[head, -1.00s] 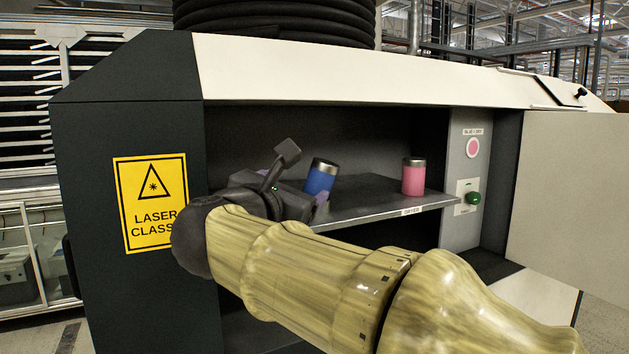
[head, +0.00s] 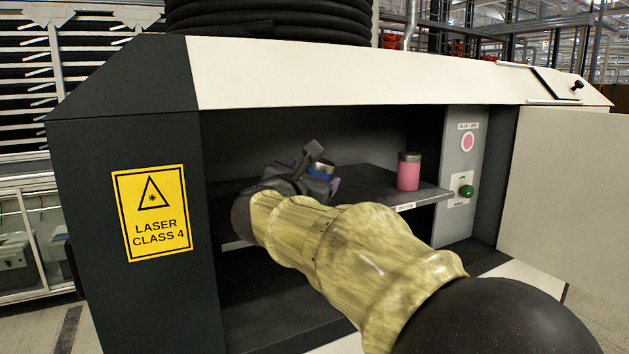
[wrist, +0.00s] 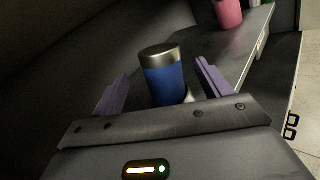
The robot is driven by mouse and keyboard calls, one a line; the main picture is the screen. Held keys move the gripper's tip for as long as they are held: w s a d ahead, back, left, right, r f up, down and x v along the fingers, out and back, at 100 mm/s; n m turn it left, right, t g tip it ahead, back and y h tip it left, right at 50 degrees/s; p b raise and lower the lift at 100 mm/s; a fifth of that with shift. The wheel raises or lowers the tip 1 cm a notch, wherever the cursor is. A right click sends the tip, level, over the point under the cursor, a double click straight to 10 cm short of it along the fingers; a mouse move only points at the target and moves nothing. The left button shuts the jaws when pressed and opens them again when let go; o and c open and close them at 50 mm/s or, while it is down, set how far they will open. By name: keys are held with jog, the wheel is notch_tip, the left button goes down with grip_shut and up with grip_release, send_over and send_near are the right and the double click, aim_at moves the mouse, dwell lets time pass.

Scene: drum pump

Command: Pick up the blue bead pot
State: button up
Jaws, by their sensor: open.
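The blue bead pot (wrist: 165,78) has a blue body and a silver lid. In the wrist view it stands on the shelf between the two purple fingers of my gripper (wrist: 160,88), with a gap to the finger on each side. My gripper is open. In the head view only the pot's upper part (head: 320,171) shows behind my gripper (head: 318,184); the rest is hidden. The pot's lower end is hidden by the gripper body in the wrist view.
A pink pot (head: 408,172) with a grey lid stands farther right on the shelf (head: 372,184), and it also shows in the wrist view (wrist: 229,13). A side panel (head: 462,165) with a pink disc and a green button (head: 466,191) is right of it. An open door (head: 560,185) is at the far right.

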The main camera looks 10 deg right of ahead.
aim_at(316, 172)
jog(key=shift+w+d+r+p, duration=0.25)
jog(key=shift+w+d+p, duration=0.15)
jog(key=shift+p, duration=0.3)
jog(key=p+x, duration=0.2)
jog(key=x, duration=0.1)
jog(key=shift+w+f, duration=0.1)
jog(key=shift+w, duration=0.1)
jog(key=shift+w+d+f, duration=0.15)
jog(key=shift+w+d, duration=0.05)
jog(key=c, duration=1.3)
